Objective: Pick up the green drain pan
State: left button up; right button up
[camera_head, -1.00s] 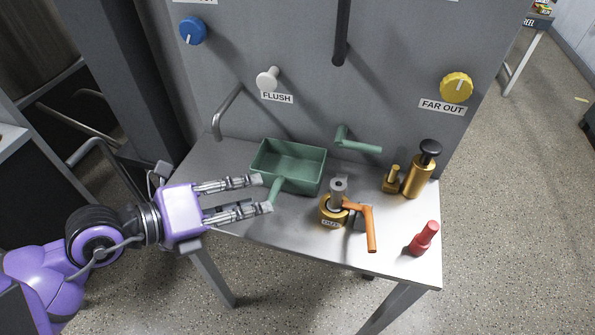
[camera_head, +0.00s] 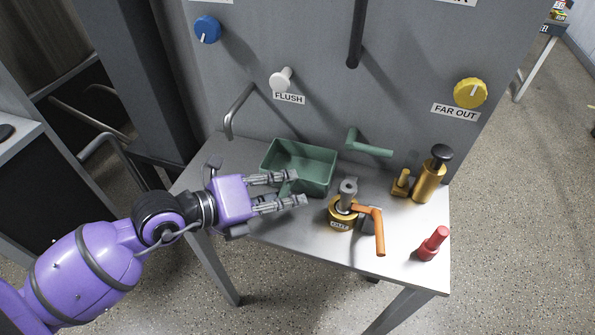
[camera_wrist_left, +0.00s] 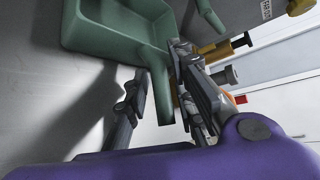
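The green drain pan (camera_head: 305,160) is a rectangular open tray with a straight handle (camera_head: 286,188), sitting on the grey table near the back panel. In the left wrist view the pan (camera_wrist_left: 112,38) is at the top, its handle (camera_wrist_left: 163,98) running down between my fingers. My left gripper (camera_head: 300,188) is open at the pan's front left, its fingers on either side of the handle. In the left wrist view the gripper (camera_wrist_left: 160,75) shows a gap between the left finger and the handle; the right finger is close to it, contact unclear. My right gripper is not in view.
A gold valve (camera_head: 341,219) with an orange handle (camera_head: 379,232) stands right of the pan. A green pipe (camera_head: 369,147), gold bottle (camera_head: 430,182) and red object (camera_head: 434,244) are farther right. A grey pipe (camera_head: 238,108) rises behind left.

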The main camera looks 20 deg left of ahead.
pick_arm(q)
grip_shut()
jog(key=shift+r, duration=0.15)
